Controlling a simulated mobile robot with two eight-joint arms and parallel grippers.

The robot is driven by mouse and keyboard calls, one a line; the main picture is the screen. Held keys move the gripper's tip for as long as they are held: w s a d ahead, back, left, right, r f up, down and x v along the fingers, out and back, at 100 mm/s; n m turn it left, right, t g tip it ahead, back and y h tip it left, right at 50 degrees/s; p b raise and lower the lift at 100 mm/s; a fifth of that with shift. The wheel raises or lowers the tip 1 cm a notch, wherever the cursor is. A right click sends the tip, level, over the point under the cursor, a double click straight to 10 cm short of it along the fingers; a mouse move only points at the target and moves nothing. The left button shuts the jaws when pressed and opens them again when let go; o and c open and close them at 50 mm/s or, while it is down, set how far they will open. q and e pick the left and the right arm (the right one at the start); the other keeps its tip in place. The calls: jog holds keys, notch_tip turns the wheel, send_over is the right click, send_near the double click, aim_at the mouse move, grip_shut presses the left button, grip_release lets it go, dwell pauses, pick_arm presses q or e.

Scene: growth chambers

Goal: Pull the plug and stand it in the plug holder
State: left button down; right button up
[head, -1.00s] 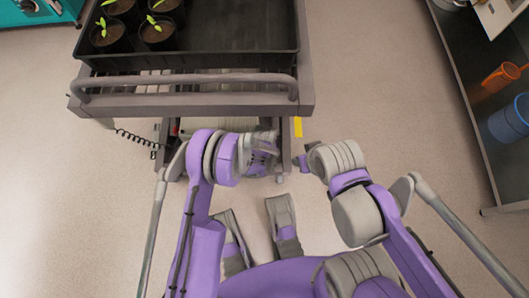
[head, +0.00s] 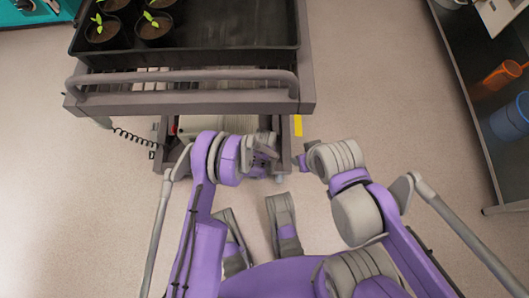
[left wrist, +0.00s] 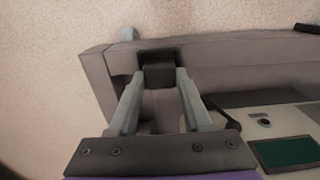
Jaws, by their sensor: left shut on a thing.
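In the left wrist view my left gripper (left wrist: 157,82) is shut on a dark block, which I take for the plug (left wrist: 158,74). The plug is at a dark square opening, perhaps the plug holder (left wrist: 158,53), on the grey-brown edge of the cart's lower level. I cannot tell how deep it sits. In the head view my left gripper (head: 264,158) is low at the cart's near end, and its wrist hides the plug. My right gripper (head: 303,163) is just right of the cart's lower frame; its fingers are too hidden to tell their state.
The cart (head: 190,102) carries a black tray (head: 235,52) with several potted seedlings (head: 150,28). A coiled cable (head: 134,139) hangs at its left. A unit with a green panel (left wrist: 286,153) is beside the gripper. A shelf (head: 468,95) with orange and blue containers stands right; floor between is clear.

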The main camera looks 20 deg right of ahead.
pick_arm(q)
jog(key=shift+f, duration=0.4)
jog(key=shift+c, duration=1.3)
grip_release()
jog(key=shift+r+p, duration=1.75)
jog(key=shift+r, duration=1.7)
